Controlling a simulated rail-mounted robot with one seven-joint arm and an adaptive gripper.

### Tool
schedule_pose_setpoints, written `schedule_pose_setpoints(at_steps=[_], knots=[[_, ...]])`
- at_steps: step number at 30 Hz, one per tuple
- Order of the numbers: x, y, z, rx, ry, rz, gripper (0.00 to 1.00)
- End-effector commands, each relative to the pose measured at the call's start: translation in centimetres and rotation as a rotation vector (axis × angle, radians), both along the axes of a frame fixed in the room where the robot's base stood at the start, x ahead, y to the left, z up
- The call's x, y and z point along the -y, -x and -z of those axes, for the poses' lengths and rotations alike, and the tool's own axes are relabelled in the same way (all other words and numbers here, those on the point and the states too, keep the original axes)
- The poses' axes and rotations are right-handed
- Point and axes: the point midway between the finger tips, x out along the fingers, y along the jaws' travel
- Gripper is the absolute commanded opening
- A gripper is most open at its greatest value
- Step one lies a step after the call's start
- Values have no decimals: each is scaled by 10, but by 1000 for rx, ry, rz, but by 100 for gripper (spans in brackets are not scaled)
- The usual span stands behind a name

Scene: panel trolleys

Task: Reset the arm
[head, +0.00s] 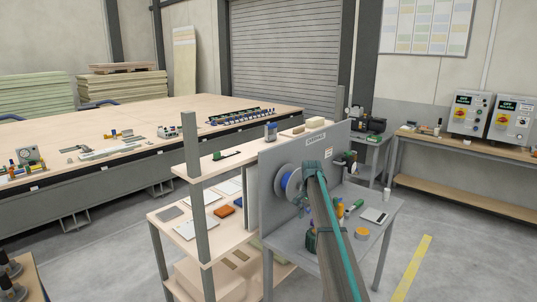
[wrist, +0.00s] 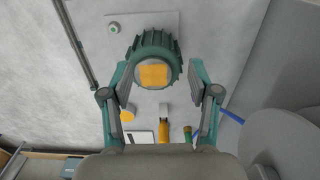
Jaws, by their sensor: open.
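My gripper (wrist: 158,75) is open in the wrist view, with its two fingers spread apart. Between and beyond the fingertips is a round, ribbed teal object (wrist: 140,46) with an orange square on its face. A gap shows on both sides of it, and I cannot tell how far it is from the fingertips. In the head view my arm (head: 331,225) reaches up from the lower right over the grey bench (head: 385,210). The fingers cannot be made out there.
A long table (head: 150,113) lies behind. Open floor (head: 460,230) is on the right.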

Motion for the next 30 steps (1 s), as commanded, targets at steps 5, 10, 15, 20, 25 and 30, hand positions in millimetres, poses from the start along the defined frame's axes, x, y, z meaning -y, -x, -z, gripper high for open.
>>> schedule_pose_setpoints(at_steps=[5,10,15,20,25,30], knots=[[0,5,3,65,4,-160,61],[0,36,43,83,8,-265,61],[0,73,95,71,8,-342,61],[0,130,164,39,4,-422,61],[0,213,249,-18,-11,-516,61],[0,303,320,-84,-33,-593,61]])
